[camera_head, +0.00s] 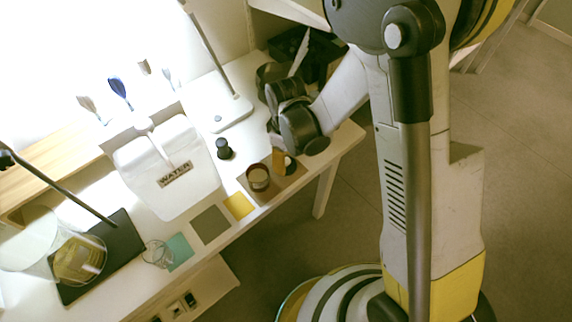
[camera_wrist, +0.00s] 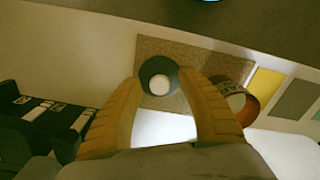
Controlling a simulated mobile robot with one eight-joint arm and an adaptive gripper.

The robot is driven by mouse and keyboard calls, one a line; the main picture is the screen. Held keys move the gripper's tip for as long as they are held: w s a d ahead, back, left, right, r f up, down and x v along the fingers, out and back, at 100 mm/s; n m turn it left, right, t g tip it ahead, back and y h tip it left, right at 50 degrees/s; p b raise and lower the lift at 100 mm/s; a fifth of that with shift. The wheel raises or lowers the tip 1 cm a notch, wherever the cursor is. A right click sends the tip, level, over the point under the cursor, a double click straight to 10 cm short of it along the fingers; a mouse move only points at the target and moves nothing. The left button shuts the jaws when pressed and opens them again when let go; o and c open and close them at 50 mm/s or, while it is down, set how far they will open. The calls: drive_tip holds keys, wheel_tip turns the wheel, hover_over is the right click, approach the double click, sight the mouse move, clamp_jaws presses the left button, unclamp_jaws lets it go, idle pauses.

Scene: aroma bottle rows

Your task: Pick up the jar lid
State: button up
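The jar lid, a small dark disc with a pale round centre, shows in the wrist view (camera_wrist: 158,77) on a brown mat (camera_wrist: 190,55). It also shows in the head view (camera_head: 290,164), partly hidden by my gripper. My gripper (camera_wrist: 160,85) has its two tan fingers apart, one on each side of the lid. Whether the fingertips touch the lid, I cannot tell. In the head view my gripper (camera_head: 281,160) reaches down over the mat. An open amber jar (camera_head: 258,178) stands beside the lid; in the wrist view the jar (camera_wrist: 236,98) is just right of the right finger.
A white WATER container (camera_head: 168,190) stands left of the mat, with a small dark bottle (camera_head: 223,149) between. A white lamp base (camera_head: 222,113) is behind. Yellow (camera_head: 239,206), grey (camera_head: 210,224) and teal (camera_head: 179,252) squares line the table's front edge. Dark boxes (camera_wrist: 40,115) lie left in the wrist view.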

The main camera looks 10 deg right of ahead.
clamp_jaws()
drive_tip(key=shift+r, duration=0.1)
